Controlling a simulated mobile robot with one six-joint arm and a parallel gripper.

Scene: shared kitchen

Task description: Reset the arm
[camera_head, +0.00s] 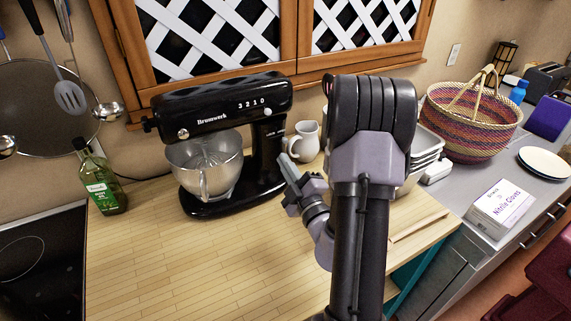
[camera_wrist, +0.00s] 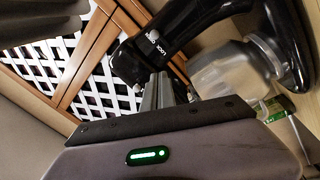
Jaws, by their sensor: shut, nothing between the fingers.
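My arm rises from the bottom of the head view over the wooden counter (camera_head: 150,260) and bends down to my gripper (camera_head: 289,170). The gripper is shut and empty, with its fingers pointing up and left, just right of the black stand mixer (camera_head: 270,140). In the wrist view the shut fingers (camera_wrist: 158,92) show in front of the mixer (camera_wrist: 190,35) and its steel bowl (camera_wrist: 230,75). I cannot tell from these views how close the fingertips are to the mixer's body.
A white pitcher (camera_head: 304,141) stands behind the gripper. An oil bottle (camera_head: 101,180) stands left, beside the black cooktop (camera_head: 40,260). A woven basket (camera_head: 468,120) and a glove box (camera_head: 500,207) are right.

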